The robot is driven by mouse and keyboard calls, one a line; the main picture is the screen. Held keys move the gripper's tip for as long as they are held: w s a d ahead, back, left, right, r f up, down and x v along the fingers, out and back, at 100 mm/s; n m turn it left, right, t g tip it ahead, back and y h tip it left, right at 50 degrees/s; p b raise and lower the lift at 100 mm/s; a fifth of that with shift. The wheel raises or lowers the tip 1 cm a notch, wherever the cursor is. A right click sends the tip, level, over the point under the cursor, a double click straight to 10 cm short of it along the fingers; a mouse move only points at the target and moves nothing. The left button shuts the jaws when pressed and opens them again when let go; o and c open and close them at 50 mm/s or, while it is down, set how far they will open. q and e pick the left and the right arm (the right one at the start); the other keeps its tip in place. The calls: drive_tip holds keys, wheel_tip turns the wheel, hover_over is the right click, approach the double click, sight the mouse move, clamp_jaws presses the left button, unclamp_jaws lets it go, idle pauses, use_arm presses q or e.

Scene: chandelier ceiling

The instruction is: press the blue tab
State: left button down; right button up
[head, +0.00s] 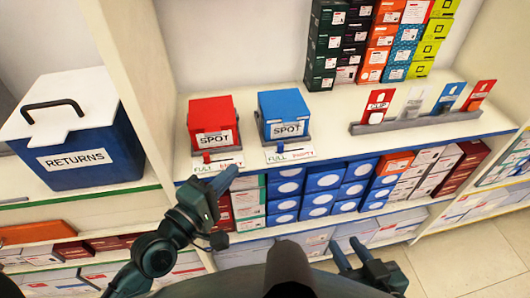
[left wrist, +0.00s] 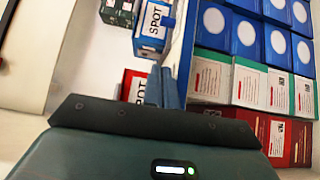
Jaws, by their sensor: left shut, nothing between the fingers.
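A small blue tab (head: 280,149) sits at the front of the stand under the blue SPOT box (head: 285,112), above a FULL/EMPTY label. Another blue tab-like card (head: 450,97) stands in the rack at the right. My left gripper (head: 232,173) is shut and empty, at the shelf's front edge, left of and below the small blue tab and apart from it in the head view. My right gripper (head: 346,249) is open and empty, low in front of the shelves.
A red SPOT box (head: 210,118) with its own label stands left of the blue one. Several small boxes (head: 322,182) fill the shelf below. Shelf space between the blue stand and the card rack is clear.

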sight(266, 161)
use_arm(q)
drive_tip(key=x, duration=0.6)
drive_tip(key=d, duration=0.1)
drive_tip(key=w+d, duration=0.1)
drive_tip(key=d, duration=0.1)
drive_tip(key=shift+d, duration=0.1)
drive_tip(key=shift+w+d, duration=0.1)
drive_tip(key=shift+d, duration=0.3)
use_arm(e)
drive_tip(key=shift+f, duration=0.25)
drive_tip(key=shift+a, duration=0.1)
use_arm(q)
drive_tip(key=shift+d, duration=0.1)
use_arm(e)
drive_tip(key=shift+r, duration=0.15)
